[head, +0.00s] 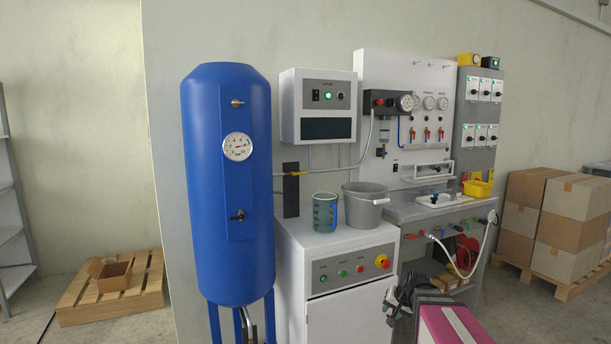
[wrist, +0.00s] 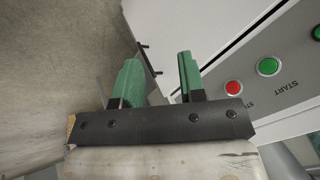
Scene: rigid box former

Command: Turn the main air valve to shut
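The blue air tank (head: 228,270) stands upright at the left in the head view, with a round gauge (head: 237,147) and small brass fittings. A pipe leaves its right side, and a small yellow-handled valve (head: 297,173) sits on it before a dark plate. The handle looks roughly in line with the pipe. Which valve is the main one is not labelled legibly. My gripper (head: 391,308) is low in front of the white cabinet, well below and right of that pipe. In the wrist view my gripper (wrist: 158,68) has its two green fingers apart with nothing between them.
The white cabinet (head: 347,313) carries a green jug (head: 325,212), a grey bucket (head: 365,207) and control buttons; its red button (wrist: 233,87) and green button (wrist: 268,66) show close to my gripper. A workbench with hoses (head: 455,260) stands at right. Floor left of the tank holds a pallet (head: 140,295).

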